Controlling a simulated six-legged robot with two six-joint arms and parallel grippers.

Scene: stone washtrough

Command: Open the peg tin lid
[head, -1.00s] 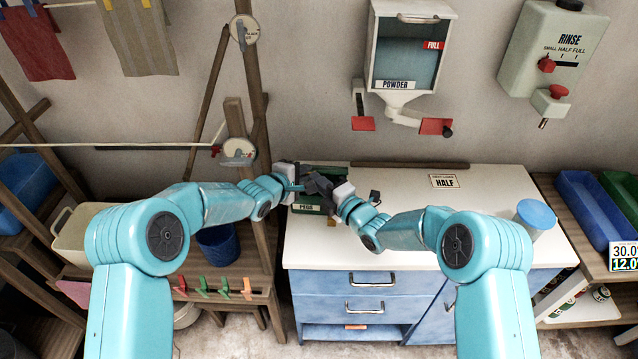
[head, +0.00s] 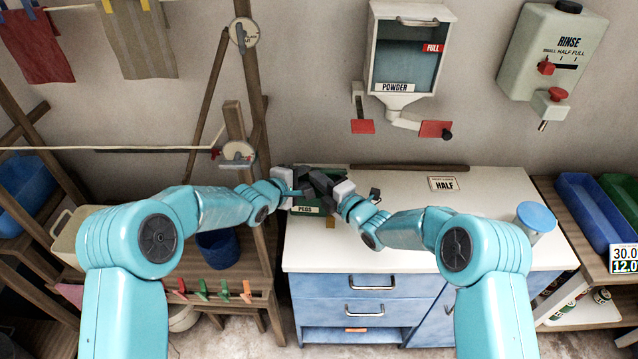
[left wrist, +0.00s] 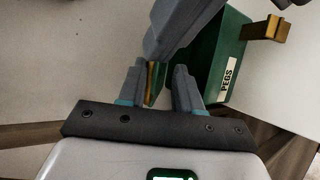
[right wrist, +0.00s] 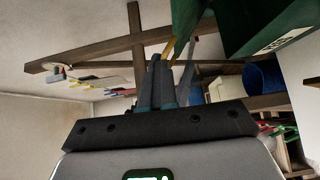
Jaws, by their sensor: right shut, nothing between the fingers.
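The green peg tin (head: 305,210) stands at the left end of the white worktop, its PEGS label facing front. In the left wrist view the tin (left wrist: 229,78) shows its label and a gold tab (left wrist: 265,29). My left gripper (left wrist: 160,75) is open at the tin's left side, with a green and gold edge seen between its fingers. My right gripper (right wrist: 165,62) is shut and empty over the tin. In the right wrist view a green panel (right wrist: 186,14), seemingly the lid, stands at an angle beside the tin body. The grippers hide most of the lid in the head view.
The worktop (head: 400,220) is clear to the right except for a HALF card (head: 442,184) and a blue-lidded jar (head: 535,218). A wooden post (head: 256,100) rises close behind the left arm. The powder dispenser (head: 408,60) hangs on the wall above.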

